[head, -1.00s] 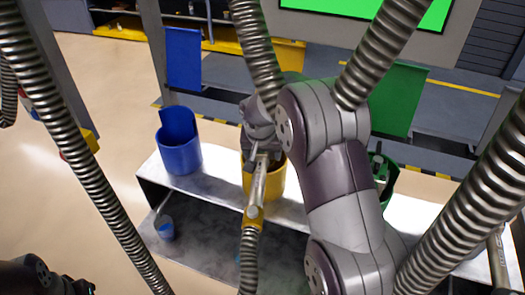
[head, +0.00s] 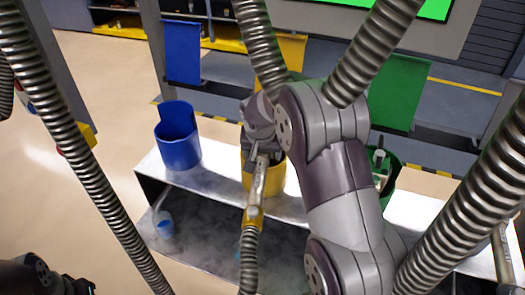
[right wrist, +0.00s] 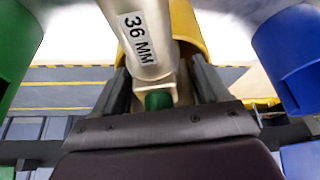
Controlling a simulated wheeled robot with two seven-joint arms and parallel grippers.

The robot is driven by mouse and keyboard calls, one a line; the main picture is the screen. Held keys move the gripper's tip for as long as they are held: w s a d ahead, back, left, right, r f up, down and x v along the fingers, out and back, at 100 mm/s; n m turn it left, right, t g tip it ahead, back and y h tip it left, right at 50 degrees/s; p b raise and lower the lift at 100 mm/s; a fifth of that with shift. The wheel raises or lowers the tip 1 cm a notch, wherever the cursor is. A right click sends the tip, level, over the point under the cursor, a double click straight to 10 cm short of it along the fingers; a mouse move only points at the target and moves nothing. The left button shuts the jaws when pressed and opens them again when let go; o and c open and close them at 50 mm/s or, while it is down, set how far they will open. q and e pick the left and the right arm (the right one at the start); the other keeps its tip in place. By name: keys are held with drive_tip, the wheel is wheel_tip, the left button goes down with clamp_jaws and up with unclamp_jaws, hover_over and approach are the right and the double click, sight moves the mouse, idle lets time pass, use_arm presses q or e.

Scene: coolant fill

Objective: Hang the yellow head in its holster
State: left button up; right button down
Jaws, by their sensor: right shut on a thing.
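The yellow head is a metal nozzle with a yellow collar (head: 253,216), its ribbed hose hanging down from it. My right gripper (head: 262,150) is shut on it, in front of the yellow holster (head: 276,181). In the right wrist view the metal body (right wrist: 146,40), marked "36 MM", sits between the two dark fingers (right wrist: 160,90). The yellow holster (right wrist: 189,28) shows just behind it there. The nozzle and my arm cover part of the holster, so I cannot tell whether the head's tip is inside it.
The blue holster (head: 177,138) stands to the left and the green holster (head: 390,185) to the right, with a dark nozzle in it. All are on a metal bench (head: 215,188). Thick ribbed hoses (head: 85,160) hang across the view. A blue-white cup-like thing (head: 164,226) is on the lower shelf.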

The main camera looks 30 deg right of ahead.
drive_tip(key=shift+f, duration=0.35)
unclamp_jaws()
drive_tip(key=shift+f, duration=0.15)
drive_tip(key=b+v, duration=0.2)
drive_tip(key=v, duration=1.1)
drive_tip(key=shift+w+d, duration=0.1)
